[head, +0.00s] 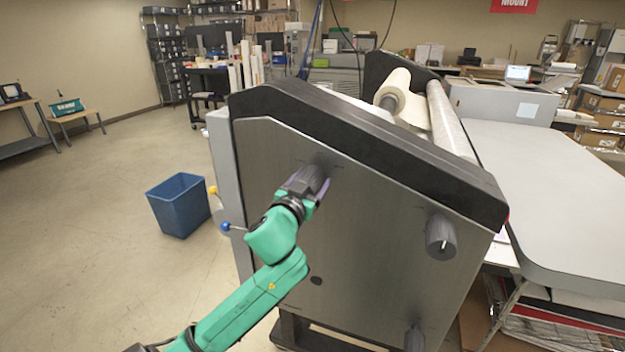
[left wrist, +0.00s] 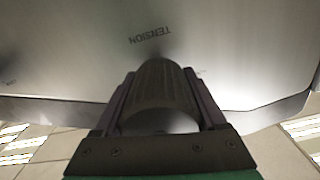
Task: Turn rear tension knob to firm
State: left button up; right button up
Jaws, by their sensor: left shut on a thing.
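The laminator (head: 380,230) stands with its grey metal side panel facing me. My left gripper (head: 312,182) reaches up to the panel's upper left and is shut on a dark ribbed knob. In the left wrist view the knob (left wrist: 160,88) sits between the two fingers of the gripper (left wrist: 160,100), with the word TENSION printed on the panel beyond it. Any pointer on this knob is hidden, so its setting cannot be told. A second grey knob (head: 441,236) with a white mark is on the panel's right side, apart from the gripper. My right gripper is not in view.
Another knob (head: 414,338) is low on the panel. A yellow ball (head: 213,190) and a blue ball (head: 226,227) on levers stick out at the panel's left edge. A blue bin (head: 179,205) stands on the floor at left. A grey table (head: 560,190) adjoins at right.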

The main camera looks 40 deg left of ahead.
pick_arm(q)
jog(key=m+p, duration=0.1)
jog(key=m, duration=0.4)
jog(key=shift+r+p, duration=0.1)
jog(key=shift+p, duration=0.25)
jog(key=shift+m+p, duration=0.7)
jog(key=shift+m, duration=1.5)
jog(key=o, duration=1.3)
jog(key=shift+s, duration=0.1)
jog(key=p+v, duration=0.2)
jog(key=v, duration=1.2)
jog(key=shift+s+d, duration=0.1)
jog(key=shift+s, duration=0.15)
